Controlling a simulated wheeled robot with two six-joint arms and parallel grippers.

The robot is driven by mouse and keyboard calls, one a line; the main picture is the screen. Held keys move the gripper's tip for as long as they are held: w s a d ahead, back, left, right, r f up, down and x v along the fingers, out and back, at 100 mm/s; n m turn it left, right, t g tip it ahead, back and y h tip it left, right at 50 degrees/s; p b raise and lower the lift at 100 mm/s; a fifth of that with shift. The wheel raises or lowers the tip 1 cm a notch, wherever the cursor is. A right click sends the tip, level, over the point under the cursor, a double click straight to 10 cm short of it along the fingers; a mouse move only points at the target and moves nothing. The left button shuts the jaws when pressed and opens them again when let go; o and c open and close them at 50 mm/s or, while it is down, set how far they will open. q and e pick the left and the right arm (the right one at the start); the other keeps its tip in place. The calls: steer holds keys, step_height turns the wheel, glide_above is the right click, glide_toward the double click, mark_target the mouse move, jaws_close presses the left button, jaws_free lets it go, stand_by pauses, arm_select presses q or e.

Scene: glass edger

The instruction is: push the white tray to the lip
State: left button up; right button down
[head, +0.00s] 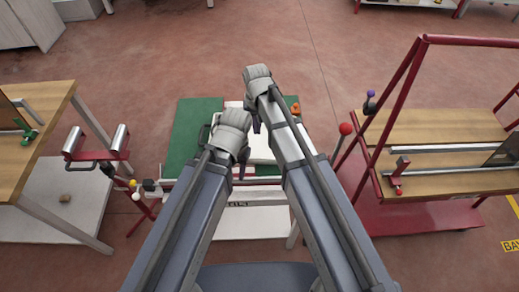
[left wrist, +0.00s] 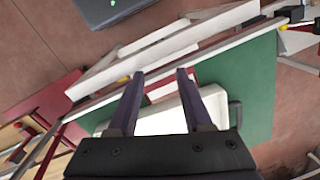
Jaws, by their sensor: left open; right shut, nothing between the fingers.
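The white tray (head: 262,152) lies on the green-topped table (head: 187,140), partly hidden by my two arms in the head view. It also shows in the left wrist view (left wrist: 165,118), below and between my left fingers. My left gripper (head: 243,165) is over the near part of the tray; in the left wrist view its two dark fingers (left wrist: 160,74) are apart with nothing held. My right gripper (head: 256,122) is over the tray farther back, shut and empty. I cannot tell whether either gripper touches the tray. The lip cannot be made out clearly.
A red-framed cart (head: 440,185) with wooden shelves stands at the right. A wooden bench (head: 52,95) stands at the left, beside a red stand with rollers (head: 97,155). A small orange item (head: 295,107) is at the table's back right. Open floor lies beyond.

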mark_target(258, 154)
arm_select(q)
steer(key=shift+f, duration=0.2)
arm_select(e)
steer(key=shift+f, duration=0.2)
arm_select(q)
step_height(258, 154, down, 10)
steer(key=b, duration=1)
steer(key=shift+r, duration=0.1)
arm_select(e)
step_height(258, 154, down, 10)
steer(key=shift+r, duration=0.1)
arm_select(q)
steer(key=shift+f+b, duration=0.35)
steer(key=shift+b, duration=0.1)
arm_select(e)
steer(key=shift+s+f, duration=0.25)
steer(key=shift+f, duration=0.1)
arm_select(q)
steer(key=shift+r+p, duration=0.4)
arm_select(e)
steer(key=s, duration=0.3)
steer(key=shift+s+d+r, duration=0.2)
steer(key=shift+s+r, duration=0.15)
steer(key=shift+r, duration=0.05)
steer(key=s, duration=0.7)
steer(key=shift+d, duration=0.3)
steer(key=shift+w, duration=0.1)
steer(key=shift+w, duration=0.15)
